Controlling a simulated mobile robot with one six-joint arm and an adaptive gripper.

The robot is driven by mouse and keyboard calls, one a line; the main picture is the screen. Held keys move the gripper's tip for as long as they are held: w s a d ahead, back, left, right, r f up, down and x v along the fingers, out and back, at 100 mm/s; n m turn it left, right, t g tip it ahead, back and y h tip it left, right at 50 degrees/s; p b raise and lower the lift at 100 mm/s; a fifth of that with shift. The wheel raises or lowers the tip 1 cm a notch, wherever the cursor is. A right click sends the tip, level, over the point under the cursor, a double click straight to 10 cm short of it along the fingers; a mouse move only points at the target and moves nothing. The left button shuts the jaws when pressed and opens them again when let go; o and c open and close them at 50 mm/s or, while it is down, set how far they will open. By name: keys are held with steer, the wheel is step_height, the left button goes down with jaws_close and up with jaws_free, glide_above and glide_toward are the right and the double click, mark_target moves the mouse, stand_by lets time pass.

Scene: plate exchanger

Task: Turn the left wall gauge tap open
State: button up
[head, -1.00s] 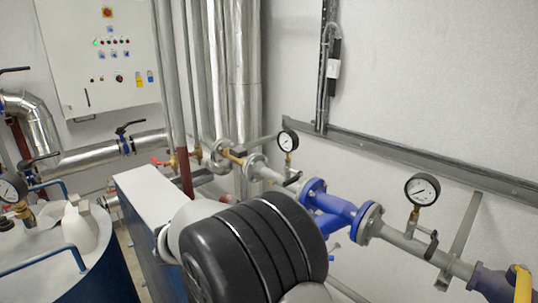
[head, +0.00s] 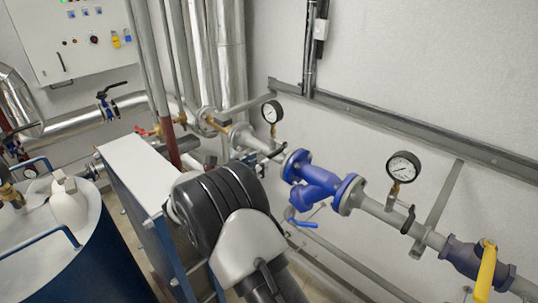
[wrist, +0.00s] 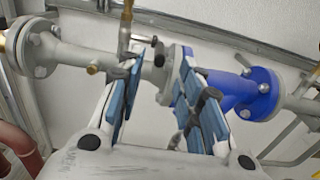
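The left wall gauge (head: 272,112) is a round white dial with a black rim, on a brass stem above the grey wall pipe. Its small tap with a black lever (head: 273,153) is low on the stem, close behind my arm in the head view. In the wrist view the brass stem (wrist: 126,28) rises at the top, with a black knob-like end (wrist: 159,50) to its right. My gripper (wrist: 160,75) is open, with blue-padded fingers apart and the grey pipe and flange beyond them. I cannot tell whether the left finger touches the tap.
A blue strainer (head: 316,184) joins the pipe to the right. Beyond it are a right gauge (head: 403,167) and a yellow-handled valve (head: 487,267). A white-topped blue cabinet (head: 135,160) and a round tank (head: 45,245) stand left of my arm.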

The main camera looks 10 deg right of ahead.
mark_target(268, 157)
steer(key=x, duration=0.6)
steer(key=shift+w+d+p, duration=0.1)
steer(key=shift+p, duration=0.25)
steer(key=shift+c, duration=0.2)
jaws_close()
